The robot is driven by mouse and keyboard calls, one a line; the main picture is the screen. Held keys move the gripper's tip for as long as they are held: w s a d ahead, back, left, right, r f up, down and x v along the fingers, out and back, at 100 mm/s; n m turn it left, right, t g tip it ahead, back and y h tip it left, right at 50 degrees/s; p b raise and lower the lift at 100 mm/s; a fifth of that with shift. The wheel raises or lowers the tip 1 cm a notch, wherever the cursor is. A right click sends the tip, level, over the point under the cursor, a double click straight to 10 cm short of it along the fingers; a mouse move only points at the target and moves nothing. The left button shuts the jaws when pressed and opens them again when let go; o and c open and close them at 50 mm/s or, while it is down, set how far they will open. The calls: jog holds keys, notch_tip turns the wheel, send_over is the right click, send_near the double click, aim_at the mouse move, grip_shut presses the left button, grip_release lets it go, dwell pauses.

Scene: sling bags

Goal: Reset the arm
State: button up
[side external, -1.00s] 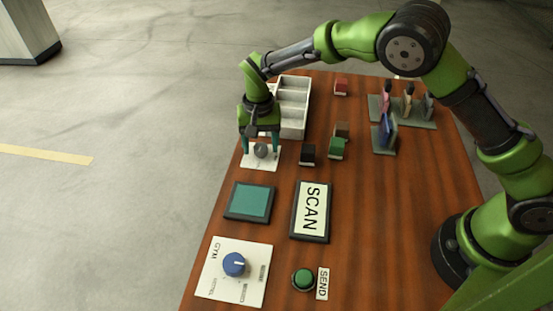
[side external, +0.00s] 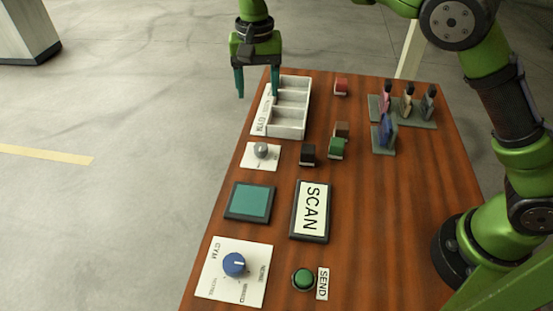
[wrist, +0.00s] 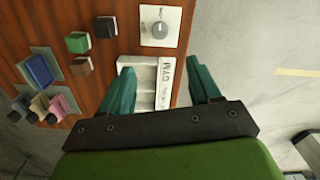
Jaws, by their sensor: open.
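My gripper (side external: 257,88) is open and empty. In the side view it hangs in the air over the far left edge of the table, above and beside the white compartment tray (side external: 304,108). Its teal fingers are spread apart. In the wrist view my gripper (wrist: 163,88) shows both fingers with a clear gap, and the tray (wrist: 138,68) lies below, partly hidden by the left finger. The grey knob (side external: 261,150) on its white plate stands free, with nothing touching it.
On the wooden table (side external: 420,190) are a teal screen (side external: 250,201), a SCAN panel (side external: 311,209), a blue dial (side external: 234,264) and a green SEND button (side external: 303,279). Small blocks, such as the black one (side external: 308,155), stand mid-table. Bags on stands (side external: 387,132) stand at the right.

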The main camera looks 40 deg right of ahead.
jog(key=shift+w, duration=0.1)
jog(key=s+d+r+t, duration=0.2)
jog(key=s+d, duration=0.3)
jog(key=s, duration=0.3)
jog(key=s+d+r+n+t+y, duration=0.1)
jog(key=s+d+r+t, duration=0.1)
jog(key=s+d, duration=0.3)
jog(key=s+d+r+n+t+y, duration=0.1)
jog(key=s+d, duration=0.4)
jog(key=s, duration=0.7)
jog(key=shift+s+r+t, duration=0.2)
jog(key=shift+r+t, duration=0.3)
jog(key=shift+t, duration=0.6)
